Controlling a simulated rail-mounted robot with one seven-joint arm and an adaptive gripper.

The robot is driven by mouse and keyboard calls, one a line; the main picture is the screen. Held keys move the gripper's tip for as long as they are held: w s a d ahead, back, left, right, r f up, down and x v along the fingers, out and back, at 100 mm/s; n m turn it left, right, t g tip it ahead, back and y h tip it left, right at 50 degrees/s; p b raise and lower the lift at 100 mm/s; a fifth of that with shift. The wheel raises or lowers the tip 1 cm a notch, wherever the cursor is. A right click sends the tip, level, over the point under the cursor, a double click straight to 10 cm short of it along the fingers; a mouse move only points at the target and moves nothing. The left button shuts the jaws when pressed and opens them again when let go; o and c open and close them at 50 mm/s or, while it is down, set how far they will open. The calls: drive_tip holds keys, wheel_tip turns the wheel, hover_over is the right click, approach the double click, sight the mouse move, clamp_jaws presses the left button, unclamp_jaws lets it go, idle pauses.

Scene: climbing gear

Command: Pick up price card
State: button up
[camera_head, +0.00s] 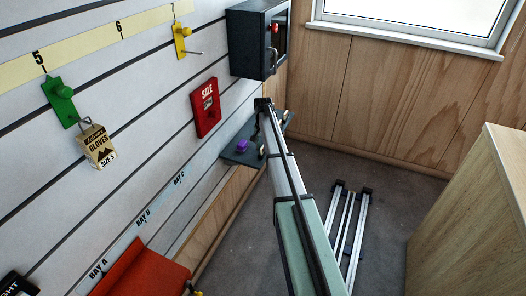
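A tan tag (98,146) reading "GLOVES SIZE S" hangs below the green hook (61,102) at the left. I cannot tell for sure which of these is the price card; the SALE card looks most like one. I cannot make out my gripper in this view.
A long pale green and white bar (300,235) with a black end rises from the bottom. A dark box (257,45), yellow hook (182,40), dark shelf (237,156), red bin (140,272), floor rails (352,240) and wooden cabinet (470,215) surround it.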

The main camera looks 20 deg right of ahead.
clamp_jaws()
